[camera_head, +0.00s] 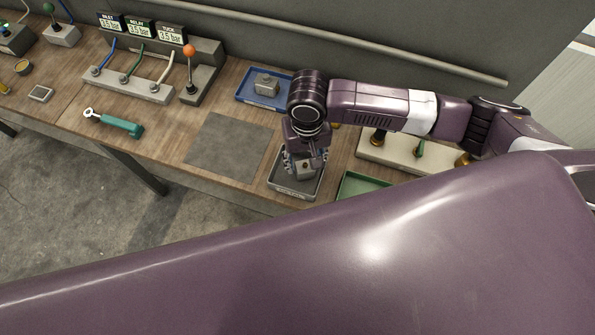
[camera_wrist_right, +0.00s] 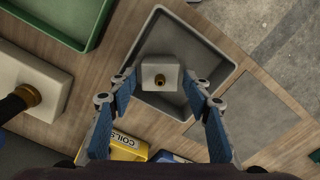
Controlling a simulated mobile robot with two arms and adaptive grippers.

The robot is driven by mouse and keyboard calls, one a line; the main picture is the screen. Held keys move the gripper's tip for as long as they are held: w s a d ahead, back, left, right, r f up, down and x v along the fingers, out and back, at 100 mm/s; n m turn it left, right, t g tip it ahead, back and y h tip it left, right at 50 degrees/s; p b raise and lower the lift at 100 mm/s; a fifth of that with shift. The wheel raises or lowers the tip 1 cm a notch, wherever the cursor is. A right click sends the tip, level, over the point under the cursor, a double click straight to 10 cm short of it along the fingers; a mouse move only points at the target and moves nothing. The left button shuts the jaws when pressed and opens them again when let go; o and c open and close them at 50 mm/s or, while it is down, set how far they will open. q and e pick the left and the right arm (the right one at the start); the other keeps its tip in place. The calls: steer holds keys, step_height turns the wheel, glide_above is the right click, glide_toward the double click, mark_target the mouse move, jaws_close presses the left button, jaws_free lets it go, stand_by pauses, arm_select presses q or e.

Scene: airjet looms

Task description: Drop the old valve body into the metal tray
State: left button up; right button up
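The old valve body (camera_wrist_right: 160,77), a pale grey block with a brass fitting on top, shows inside the outline of the grey metal tray (camera_wrist_right: 205,50) in the right wrist view. In the head view the valve body (camera_head: 306,172) is low over or in the tray (camera_head: 296,191); its exact height is hard to tell. My right gripper (camera_wrist_right: 160,80) points down at it, one blue-padded finger on each side. Narrow gaps show between fingertips and block, so the fingers look open. My left gripper is not in view.
A blue tray (camera_head: 246,97) with another grey valve body (camera_head: 266,85) stands behind a grey mat (camera_head: 228,145). A green tray (camera_head: 361,186) is right of the metal tray. A teal-handled tool (camera_head: 119,124) lies left. A yellow coils bin (camera_wrist_right: 127,146) shows in the wrist view.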

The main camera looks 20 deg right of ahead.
steer(key=shift+o, duration=0.8)
step_height(320, 180, up, 12)
stand_by(0.4)
